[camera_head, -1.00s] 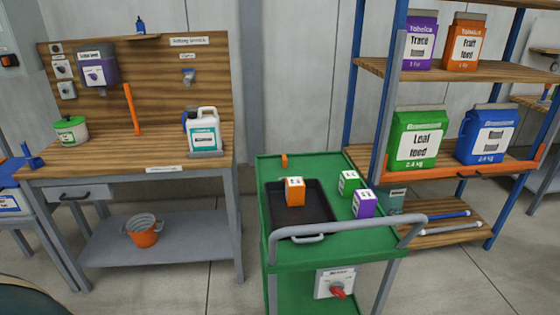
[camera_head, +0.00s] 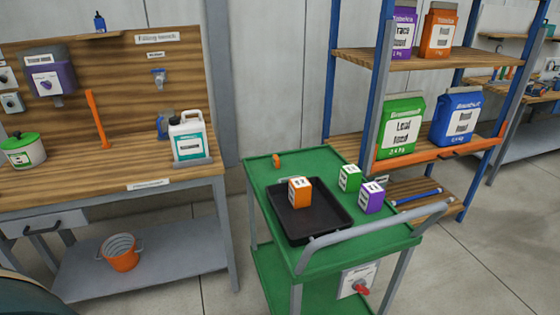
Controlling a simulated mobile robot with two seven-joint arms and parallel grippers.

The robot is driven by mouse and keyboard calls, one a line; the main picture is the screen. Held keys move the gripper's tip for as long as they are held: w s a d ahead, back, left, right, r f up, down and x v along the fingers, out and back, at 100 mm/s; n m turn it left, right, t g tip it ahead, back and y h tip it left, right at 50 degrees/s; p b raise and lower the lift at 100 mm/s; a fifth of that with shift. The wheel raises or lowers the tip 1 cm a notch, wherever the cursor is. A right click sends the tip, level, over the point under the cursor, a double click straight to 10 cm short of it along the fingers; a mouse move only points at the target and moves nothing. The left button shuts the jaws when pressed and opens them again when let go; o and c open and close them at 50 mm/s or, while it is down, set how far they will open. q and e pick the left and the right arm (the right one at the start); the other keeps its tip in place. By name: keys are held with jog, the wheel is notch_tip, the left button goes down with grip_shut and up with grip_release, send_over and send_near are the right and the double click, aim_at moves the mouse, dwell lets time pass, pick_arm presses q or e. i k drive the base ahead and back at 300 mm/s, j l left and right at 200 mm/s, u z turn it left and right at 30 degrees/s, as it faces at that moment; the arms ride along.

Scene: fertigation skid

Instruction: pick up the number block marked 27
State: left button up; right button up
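Three number blocks are on the green cart (camera_head: 282,229). An orange block (camera_head: 300,192) stands in the black tray (camera_head: 325,222). A green block (camera_head: 349,178) and a purple block (camera_head: 371,197) stand close together on the cart top, to the right of the tray. The marks on the blocks are too small and blurred to read, so I cannot tell which is 27. Neither of my grippers is in view.
The cart's grey handle (camera_head: 375,226) runs along its near right side. A wooden bench (camera_head: 95,190) with a white jug (camera_head: 190,137) stands at left. A shelf rack (camera_head: 425,157) with feed bags stands behind the cart. Open floor lies at right.

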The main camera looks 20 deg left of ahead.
aim_at(275, 160)
jog(key=j+z, duration=0.25)
jog(key=j, duration=0.25)
jog(key=k+j+z, duration=0.1)
jog(key=j+z, duration=0.15)
jog(key=j, duration=0.25)
jog(key=j+z, duration=0.25)
jog(key=j, duration=0.25)
jog(key=k+j+z, duration=0.1)
jog(key=j+z, duration=0.15)
jog(key=j, duration=0.3)
jog(key=j+z, duration=0.45)
jog(key=j, duration=0.6)
jog(key=i, duration=0.05)
